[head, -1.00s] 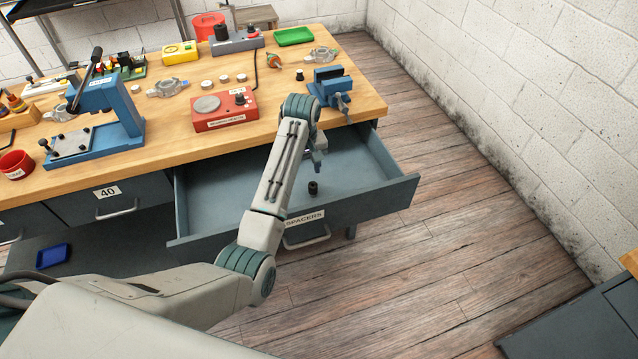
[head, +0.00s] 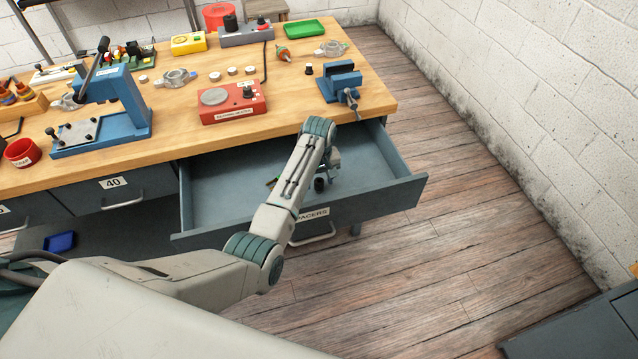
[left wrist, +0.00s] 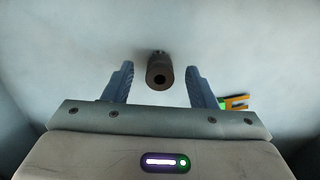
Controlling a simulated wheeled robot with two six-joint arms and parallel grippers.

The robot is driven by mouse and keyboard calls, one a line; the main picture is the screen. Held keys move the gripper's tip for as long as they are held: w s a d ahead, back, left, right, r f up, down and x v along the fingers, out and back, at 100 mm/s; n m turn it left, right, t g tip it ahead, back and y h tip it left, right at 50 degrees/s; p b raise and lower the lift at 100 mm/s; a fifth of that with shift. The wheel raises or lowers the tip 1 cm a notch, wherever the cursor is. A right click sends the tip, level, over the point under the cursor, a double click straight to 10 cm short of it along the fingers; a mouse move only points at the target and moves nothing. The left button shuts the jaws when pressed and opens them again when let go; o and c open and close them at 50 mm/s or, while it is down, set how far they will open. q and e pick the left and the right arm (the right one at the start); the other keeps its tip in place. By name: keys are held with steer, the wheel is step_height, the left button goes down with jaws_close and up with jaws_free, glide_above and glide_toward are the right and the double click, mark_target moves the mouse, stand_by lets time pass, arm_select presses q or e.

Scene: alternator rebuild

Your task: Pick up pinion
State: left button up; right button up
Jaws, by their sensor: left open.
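A small dark cylinder (head: 319,185) with a central hole, which I take to be the pinion, stands in the open drawer (head: 215,195). In the left wrist view the pinion (left wrist: 160,72) is between and slightly beyond the fingertips, with a gap on both sides. My left gripper (left wrist: 160,75) is open and empty. In the head view the left gripper (head: 328,168) hangs down inside the drawer close to the cylinder, partly hidden by its own arm. My right gripper does not show.
A green and orange item (left wrist: 235,102) lies in the drawer beside the right finger. The drawer's front panel (head: 385,203) and walls surround the gripper. The workbench (head: 180,110) above holds a blue vise (head: 340,82), a red box (head: 232,105) and a blue press (head: 125,105).

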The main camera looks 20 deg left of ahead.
arm_select(q)
steer(key=shift+w+f, duration=0.1)
steer(key=shift+f, duration=0.6)
steer(key=shift+r, duration=0.1)
jaws_close()
